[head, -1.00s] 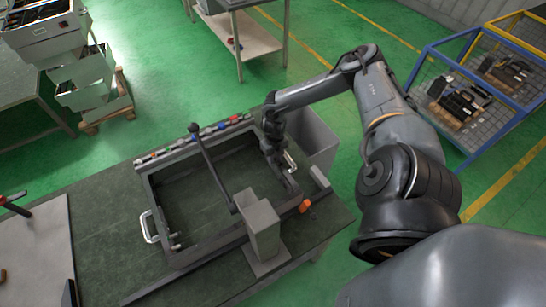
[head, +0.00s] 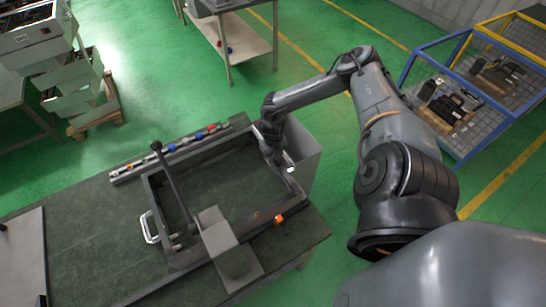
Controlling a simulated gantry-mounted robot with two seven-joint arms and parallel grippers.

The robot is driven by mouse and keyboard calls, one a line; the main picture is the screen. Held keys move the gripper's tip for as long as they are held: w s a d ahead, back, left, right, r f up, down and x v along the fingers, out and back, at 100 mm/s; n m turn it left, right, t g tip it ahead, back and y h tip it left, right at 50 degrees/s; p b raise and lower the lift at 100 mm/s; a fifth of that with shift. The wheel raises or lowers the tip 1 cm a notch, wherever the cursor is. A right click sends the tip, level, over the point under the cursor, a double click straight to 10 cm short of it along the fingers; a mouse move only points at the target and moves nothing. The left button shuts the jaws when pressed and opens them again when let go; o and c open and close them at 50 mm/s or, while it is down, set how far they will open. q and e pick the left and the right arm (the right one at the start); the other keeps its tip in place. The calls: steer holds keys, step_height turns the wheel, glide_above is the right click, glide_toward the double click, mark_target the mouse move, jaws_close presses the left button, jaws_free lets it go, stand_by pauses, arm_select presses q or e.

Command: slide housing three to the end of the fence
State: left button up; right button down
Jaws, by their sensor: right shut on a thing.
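The housing (head: 149,190), a large dark open rectangular frame, lies flat on the green-topped bench, with a white handle (head: 149,228) on its left side and another (head: 291,169) on its right. My right gripper (head: 274,158) is down at the housing's right side and shut on it there; my own wrist hides the fingertips. A long dark bar (head: 150,284), seemingly the fence, runs along the housing's near side. An orange piece (head: 279,218) sits near the bar's right end. My left gripper is not in view.
A strip with coloured parts (head: 180,147) lies along the far edge. A grey bin (head: 303,150) stands beyond the bench's right end.

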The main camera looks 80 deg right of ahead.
steer(key=shift+s+d, duration=0.2)
steer(key=shift+d, duration=0.05)
steer(key=c, duration=0.8)
jaws_free()
steer(key=shift+w, duration=0.1)
steer(key=shift+r, duration=0.1)
step_height(320, 180, up, 11)
steer(key=shift+a+f+b, duration=0.1)
steer(key=shift+f+b, duration=0.05)
steer(key=shift+b, duration=0.35)
